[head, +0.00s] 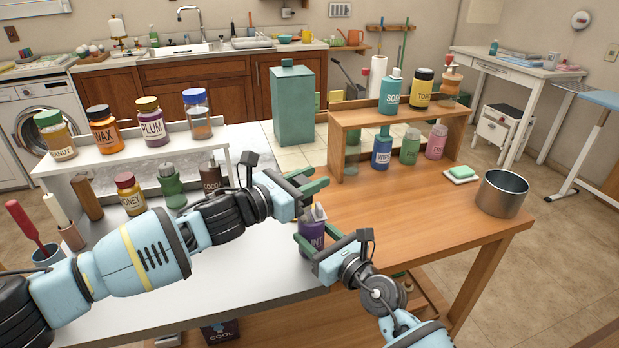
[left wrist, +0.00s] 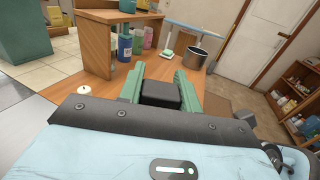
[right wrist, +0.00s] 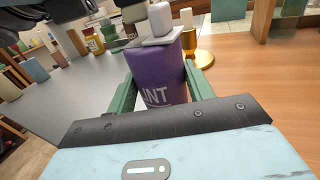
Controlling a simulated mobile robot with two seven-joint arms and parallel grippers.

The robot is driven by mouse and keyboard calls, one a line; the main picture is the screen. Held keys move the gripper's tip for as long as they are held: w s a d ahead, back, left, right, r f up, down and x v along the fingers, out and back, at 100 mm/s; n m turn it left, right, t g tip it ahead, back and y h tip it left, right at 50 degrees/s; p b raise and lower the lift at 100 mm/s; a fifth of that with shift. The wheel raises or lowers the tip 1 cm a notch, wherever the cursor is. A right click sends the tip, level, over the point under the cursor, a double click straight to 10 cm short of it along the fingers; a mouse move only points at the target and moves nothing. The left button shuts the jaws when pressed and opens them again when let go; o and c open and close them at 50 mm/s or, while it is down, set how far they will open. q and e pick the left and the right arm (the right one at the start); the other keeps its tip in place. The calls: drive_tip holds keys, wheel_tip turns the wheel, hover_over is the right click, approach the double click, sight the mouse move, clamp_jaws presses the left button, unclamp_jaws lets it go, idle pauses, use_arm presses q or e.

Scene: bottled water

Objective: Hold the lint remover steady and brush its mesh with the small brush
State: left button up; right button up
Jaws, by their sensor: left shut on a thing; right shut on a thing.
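A wooden shelf (head: 345,118) with bottles stands behind on the wooden table. A white shelf (head: 110,160) with jars is at left. A steel pot (head: 502,194) and a sponge (head: 460,173) are at right. The wooden top (head: 430,225) between is clear.

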use_arm(q)
drive_tip(key=shift+f, duration=0.65)
drive_tip(key=shift+s, duration=0.1)
idle(0.3)
drive_tip(key=shift+s+d+f, duration=0.1)
drive_tip(key=shift+s+d, duration=0.1)
drive_tip(key=shift+s, duration=0.45)
drive_tip(key=shift+s+d+f, duration=0.1)
drive_tip(key=shift+s+d, duration=0.05)
drive_tip(key=shift+s, duration=0.45)
drive_tip(key=shift+r, duration=0.1)
drive_tip(key=shift+w+a, duration=0.15)
drive_tip(key=shift+w, duration=0.55)
drive_tip(key=shift+w+a, duration=0.15)
drive_tip(key=shift+w, duration=0.5)
drive_tip(key=shift+s+d+f, duration=0.1)
drive_tip(key=shift+s+d, duration=0.1)
drive_tip(key=shift+s, duration=0.5)
drive_tip(key=shift+s+d+f, duration=0.1)
drive_tip(key=shift+s+d, duration=0.1)
drive_tip(key=shift+s, duration=0.5)
drive_tip(key=shift+w, duration=0.15)
drive_tip(key=shift+w+a+r, duration=0.1)
drive_tip(key=shift+w+a, duration=0.15)
drive_tip(key=shift+w, duration=0.4)
drive_tip(key=shift+w+a, duration=0.2)
drive_tip(key=shift+w, duration=0.4)
